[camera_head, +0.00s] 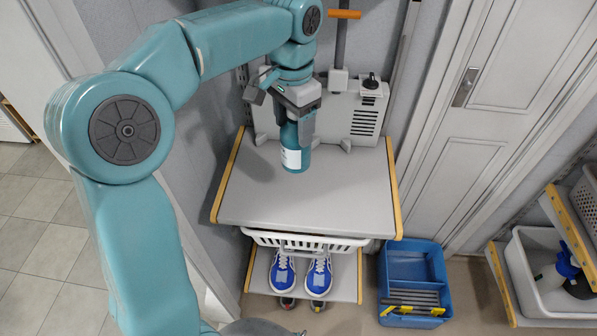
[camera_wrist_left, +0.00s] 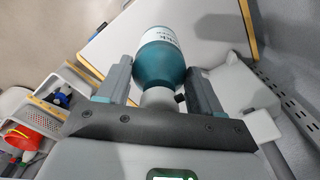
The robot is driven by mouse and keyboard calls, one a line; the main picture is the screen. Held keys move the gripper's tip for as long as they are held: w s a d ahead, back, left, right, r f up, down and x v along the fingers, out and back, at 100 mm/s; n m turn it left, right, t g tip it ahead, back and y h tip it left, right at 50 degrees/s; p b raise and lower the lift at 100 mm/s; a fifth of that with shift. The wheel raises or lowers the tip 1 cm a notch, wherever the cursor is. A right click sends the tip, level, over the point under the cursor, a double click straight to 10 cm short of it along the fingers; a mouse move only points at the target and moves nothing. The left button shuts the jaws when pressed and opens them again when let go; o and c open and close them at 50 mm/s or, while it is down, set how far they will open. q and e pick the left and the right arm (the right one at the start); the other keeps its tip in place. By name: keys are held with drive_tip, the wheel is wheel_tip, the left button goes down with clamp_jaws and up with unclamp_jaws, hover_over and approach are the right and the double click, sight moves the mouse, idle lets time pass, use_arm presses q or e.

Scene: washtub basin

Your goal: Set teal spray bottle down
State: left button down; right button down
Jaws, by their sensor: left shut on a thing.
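The teal spray bottle (camera_head: 294,158) with a white label hangs upright under my left gripper (camera_head: 298,112) in the head view. It is over the rear part of the grey shelf top (camera_head: 310,197). In the left wrist view, the bottle (camera_wrist_left: 161,62) lies between the two fingers of my left gripper (camera_wrist_left: 160,80), which is shut on its neck. I cannot tell whether the bottle's base touches the shelf top. The spray head is mostly hidden by the gripper. My right gripper is not in view.
A grey panel heater (camera_head: 365,117) stands behind the shelf top. Below are a white basket (camera_head: 345,243) and blue-and-white shoes (camera_head: 319,274). A blue crate (camera_head: 413,263) is on the floor to the right. The shelf top's front and sides are clear.

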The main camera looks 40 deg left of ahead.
sight(292, 154)
use_arm(q)
drive_tip(key=f, duration=0.8)
drive_tip(key=shift+a+f, duration=0.2)
drive_tip(key=shift+f, duration=0.2)
drive_tip(key=shift+w+f, duration=0.1)
drive_tip(key=shift+f, duration=2.65)
drive_tip(key=shift+c, duration=0.8)
unclamp_jaws()
